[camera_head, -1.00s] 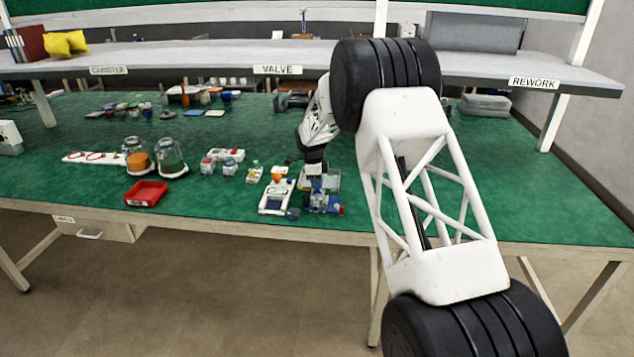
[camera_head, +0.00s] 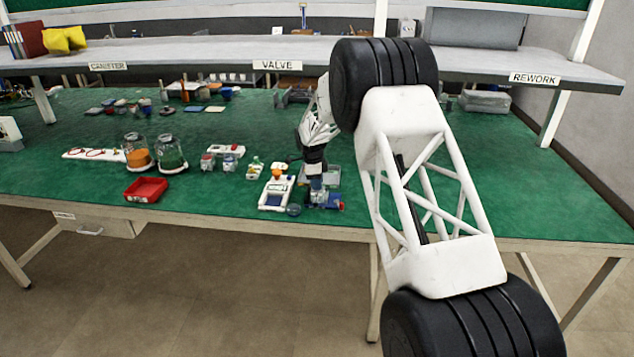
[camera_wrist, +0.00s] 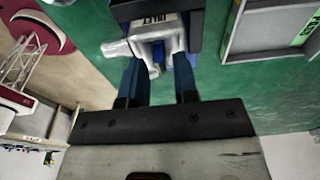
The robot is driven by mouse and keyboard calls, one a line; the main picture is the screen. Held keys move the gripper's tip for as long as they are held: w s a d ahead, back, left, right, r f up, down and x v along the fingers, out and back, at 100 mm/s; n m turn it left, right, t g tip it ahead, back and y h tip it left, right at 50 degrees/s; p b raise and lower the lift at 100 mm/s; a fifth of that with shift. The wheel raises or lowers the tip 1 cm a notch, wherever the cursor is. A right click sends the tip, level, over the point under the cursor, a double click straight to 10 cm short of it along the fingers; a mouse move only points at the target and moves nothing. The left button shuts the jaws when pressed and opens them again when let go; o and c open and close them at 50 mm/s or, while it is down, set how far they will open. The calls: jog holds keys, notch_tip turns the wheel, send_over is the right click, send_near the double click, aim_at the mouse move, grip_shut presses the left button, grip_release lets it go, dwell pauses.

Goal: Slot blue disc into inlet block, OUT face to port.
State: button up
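My gripper (camera_wrist: 160,75) points down over a small fixture (camera_head: 330,200) near the front edge of the green bench. In the wrist view its two blue fingers stand apart, either side of a grey metallic block (camera_wrist: 152,40) with an upside-down label that seems to read INLET. The fingertips are partly hidden there, so I cannot tell whether they grip anything. A dark blue patch shows between the block and the right finger; I cannot tell if it is the disc. A small bluish round piece (camera_head: 293,209) lies left of the fixture. No OUT marking is readable.
A red tray (camera_head: 146,190) and jars with orange (camera_head: 138,158) and green contents (camera_head: 170,153) are further left. A grey tray (camera_wrist: 270,30) shows in the wrist view.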

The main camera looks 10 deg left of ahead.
jog(key=shift+o, duration=0.8)
notch_tip(320, 180, up, 8)
jog(key=shift+a+f, duration=0.15)
jog(key=shift+a, duration=0.3)
dwell(0.5)
